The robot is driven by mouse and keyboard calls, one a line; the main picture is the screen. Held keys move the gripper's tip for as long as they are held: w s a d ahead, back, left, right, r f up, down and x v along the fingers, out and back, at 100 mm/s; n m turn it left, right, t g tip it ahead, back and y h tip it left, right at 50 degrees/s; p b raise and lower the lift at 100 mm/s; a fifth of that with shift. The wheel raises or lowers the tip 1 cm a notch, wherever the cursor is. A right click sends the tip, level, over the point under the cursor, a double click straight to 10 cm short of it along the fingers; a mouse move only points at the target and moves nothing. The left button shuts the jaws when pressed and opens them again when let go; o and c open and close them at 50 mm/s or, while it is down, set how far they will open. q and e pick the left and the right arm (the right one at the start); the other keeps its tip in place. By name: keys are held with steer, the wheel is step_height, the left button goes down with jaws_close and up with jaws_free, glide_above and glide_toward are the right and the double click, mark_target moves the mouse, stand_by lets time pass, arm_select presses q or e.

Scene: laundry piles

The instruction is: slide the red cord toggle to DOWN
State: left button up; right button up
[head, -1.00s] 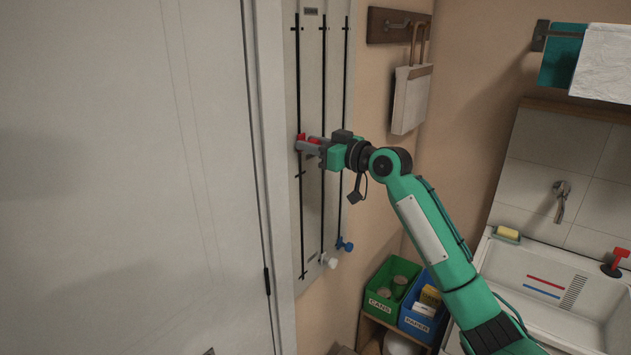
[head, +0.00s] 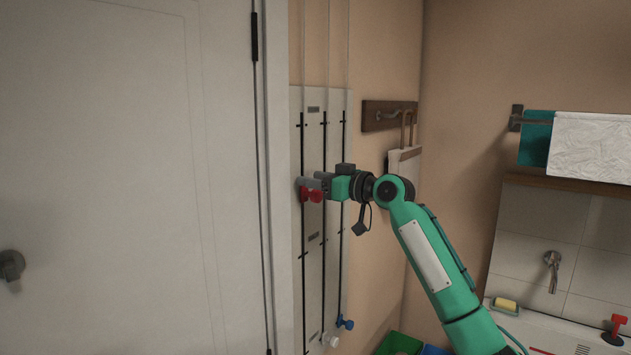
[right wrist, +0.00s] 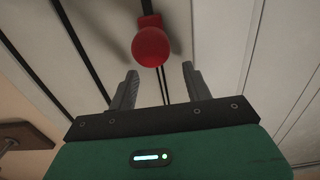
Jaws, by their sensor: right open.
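The red cord toggle (head: 312,195), a round red knob, sits on the leftmost dark track of the pale wall board (head: 312,285). In the head view it shows just below the fingers of my right gripper (head: 311,183). In the right wrist view the red ball (right wrist: 151,47) lies beyond the fingertips, not between them. The right gripper is open and empty, its two fingers apart. The small board labels are too small to read. My left gripper is not in view.
A white knob (head: 330,340) and a blue knob (head: 345,323) sit low on the other two tracks. A closed door (head: 130,180) is at left. A wooden hook rail (head: 388,115) with a hanging bag (head: 400,165) is close at right. A sink area lies further right.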

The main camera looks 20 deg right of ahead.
steer(key=b+v, duration=0.6)
steer(key=v, duration=0.7)
steer(key=shift+d, duration=0.3)
steer(key=shift+f, duration=0.1)
step_height(320, 180, down, 6)
steer(key=t+y+b, duration=0.3)
steer(key=b, duration=0.5)
steer(key=shift+p+x, duration=3.25)
steer(key=shift+x, duration=3.9)
